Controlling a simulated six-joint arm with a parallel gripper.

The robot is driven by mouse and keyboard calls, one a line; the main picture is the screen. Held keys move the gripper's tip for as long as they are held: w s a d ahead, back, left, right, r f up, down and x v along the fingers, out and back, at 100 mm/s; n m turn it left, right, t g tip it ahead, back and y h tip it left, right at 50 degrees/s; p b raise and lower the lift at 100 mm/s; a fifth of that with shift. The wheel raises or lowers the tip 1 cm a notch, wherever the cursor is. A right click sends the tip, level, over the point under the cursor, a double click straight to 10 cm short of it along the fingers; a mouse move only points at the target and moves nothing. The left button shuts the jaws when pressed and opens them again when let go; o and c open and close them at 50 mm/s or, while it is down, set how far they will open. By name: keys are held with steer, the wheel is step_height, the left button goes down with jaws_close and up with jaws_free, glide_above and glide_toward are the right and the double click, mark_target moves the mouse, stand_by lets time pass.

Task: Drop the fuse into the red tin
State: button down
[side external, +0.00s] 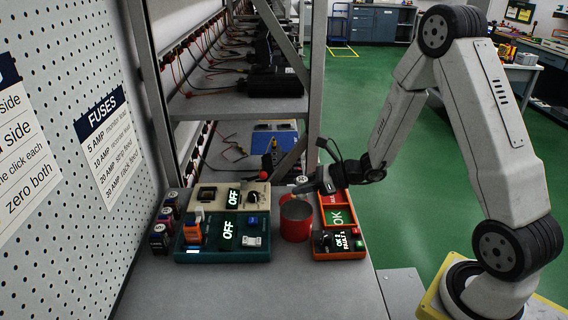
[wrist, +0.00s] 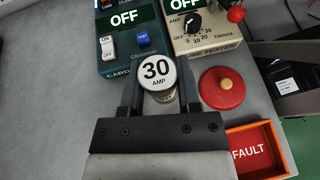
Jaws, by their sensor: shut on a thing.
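My gripper (wrist: 160,95) is shut on a fuse (wrist: 157,74), a small cylinder with a white round top marked "30 AMP". In the side external view, the fuse's pale top (side external: 302,180) shows at the tip of my gripper (side external: 308,186), above the bench and near the back rim of the red tin. The red tin (side external: 296,226) stands upright and open on the bench, between the teal box and the orange panel. I cannot make out the tin in the wrist view; my gripper blocks much of the lower part.
A red disc with a small knob (wrist: 221,88), like a lid, lies beside the fuse in the wrist view. A teal box (side external: 222,255) and a cream tester (side external: 205,207) stand left of the tin, an orange panel (side external: 322,254) right. Several small dark canisters (side external: 160,238) line the left.

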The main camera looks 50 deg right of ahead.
mark_target(302, 199)
steer(key=shift+f, duration=2.4)
steer(key=shift+c, duration=1.2)
jaws_free()
steer(key=shift+s+d, duration=0.1)
steer(key=v, duration=0.7)
steer(key=shift+s+d, duration=0.15)
steer(key=shift+s, duration=0.1)
steer(key=shift+r, duration=0.1)
